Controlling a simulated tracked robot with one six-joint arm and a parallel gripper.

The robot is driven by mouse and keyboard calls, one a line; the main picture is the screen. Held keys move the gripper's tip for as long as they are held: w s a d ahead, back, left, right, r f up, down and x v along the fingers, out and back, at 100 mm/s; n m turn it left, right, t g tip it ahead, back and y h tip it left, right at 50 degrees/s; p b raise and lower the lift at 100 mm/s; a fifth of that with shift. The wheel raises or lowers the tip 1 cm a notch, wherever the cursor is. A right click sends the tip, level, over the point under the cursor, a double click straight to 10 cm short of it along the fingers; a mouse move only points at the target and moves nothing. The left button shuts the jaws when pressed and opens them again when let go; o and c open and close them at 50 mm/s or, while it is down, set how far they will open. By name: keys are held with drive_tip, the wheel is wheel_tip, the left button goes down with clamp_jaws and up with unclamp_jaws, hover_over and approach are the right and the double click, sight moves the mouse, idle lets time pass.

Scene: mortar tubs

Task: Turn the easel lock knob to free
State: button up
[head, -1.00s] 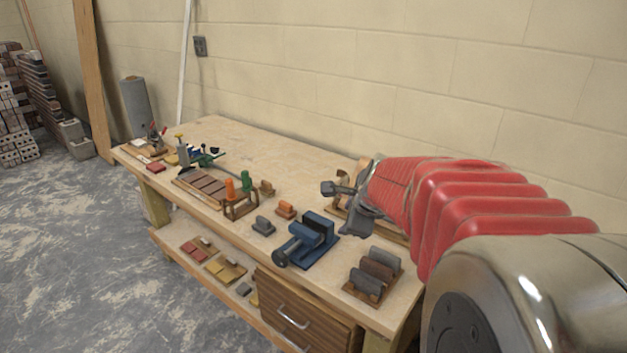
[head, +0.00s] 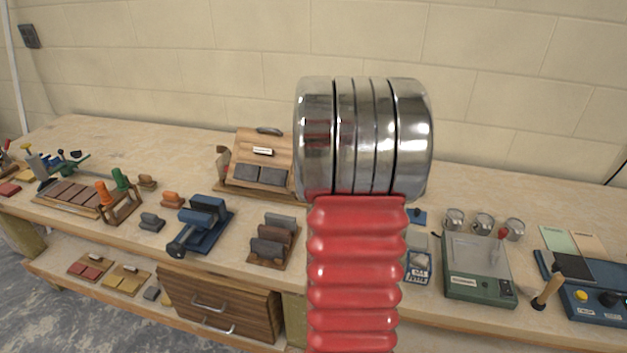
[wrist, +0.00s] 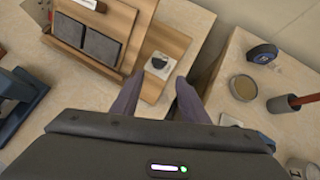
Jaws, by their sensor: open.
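The wooden easel (head: 270,145) stands at the back of the bench in the head view, with two dark grey tiles leaning on it. In the wrist view the easel (wrist: 112,22) is at the upper left. The lock knob (wrist: 158,62) is a small dark round knob on a white plate on the easel's wooden base; its setting is too small to read. My gripper (wrist: 160,78) is open, its two grey fingers apart on either side below the knob in the picture, not visibly touching it. In the head view my arm hides the gripper and the knob.
A blue vise (head: 203,222) and a rack of grey blocks (head: 273,243) stand in front of the easel. Metal cups (head: 484,222), a green scale (head: 478,270) and a blue control box (head: 590,300) are at right. A gap between bench tops (wrist: 214,62) shows right of the knob.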

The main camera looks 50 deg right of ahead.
drive_tip(key=shift+f, duration=0.1)
drive_tip(key=shift+x, duration=6.85)
drive_tip(key=shift+w, duration=0.15)
drive_tip(key=c, duration=0.8)
